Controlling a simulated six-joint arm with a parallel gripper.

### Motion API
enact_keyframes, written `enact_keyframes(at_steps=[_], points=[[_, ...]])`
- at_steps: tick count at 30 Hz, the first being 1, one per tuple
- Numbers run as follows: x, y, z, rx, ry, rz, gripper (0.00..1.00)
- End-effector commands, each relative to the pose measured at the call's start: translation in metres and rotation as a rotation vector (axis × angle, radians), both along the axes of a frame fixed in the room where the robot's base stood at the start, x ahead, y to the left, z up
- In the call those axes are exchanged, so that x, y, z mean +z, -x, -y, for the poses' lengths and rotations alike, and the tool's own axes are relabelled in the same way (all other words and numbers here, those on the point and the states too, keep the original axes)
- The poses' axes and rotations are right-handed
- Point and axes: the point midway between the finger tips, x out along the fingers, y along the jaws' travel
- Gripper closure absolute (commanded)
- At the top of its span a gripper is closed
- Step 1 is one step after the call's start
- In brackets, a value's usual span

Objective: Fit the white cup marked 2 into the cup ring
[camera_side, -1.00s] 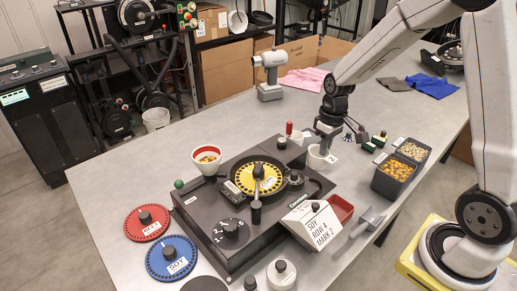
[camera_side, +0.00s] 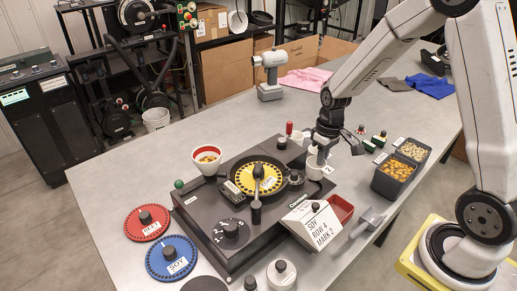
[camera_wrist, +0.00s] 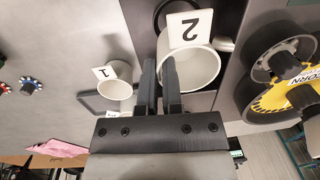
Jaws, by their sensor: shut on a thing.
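The white cup marked 2 (camera_side: 315,173) is at the right rear of the dark seed meter. In the wrist view the cup (camera_wrist: 197,72) shows its open mouth and its square label 2. My gripper (camera_side: 322,150) is shut on its wall, and the fingers (camera_wrist: 160,75) meet the rim side in the wrist view. A dark round opening (camera_wrist: 168,10), possibly the cup ring, shows partly beyond the cup. The cup covers part of it, and I cannot tell whether the cup is seated.
A white cup marked 1 (camera_wrist: 115,88) stands left of my fingers in the wrist view. Bins of seed (camera_side: 394,172) stand to the right.

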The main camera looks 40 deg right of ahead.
Motion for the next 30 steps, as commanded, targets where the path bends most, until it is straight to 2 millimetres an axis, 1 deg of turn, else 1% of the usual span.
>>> enact_keyframes(at_steps=[6,12,30], points=[[-0.015,0.0,0.0,0.001,0.0,-0.002,1.0],[-0.022,0.0,0.0,0.001,0.0,0.0,1.0],[-0.024,0.0,0.0,0.001,0.0,0.001,1.0]])
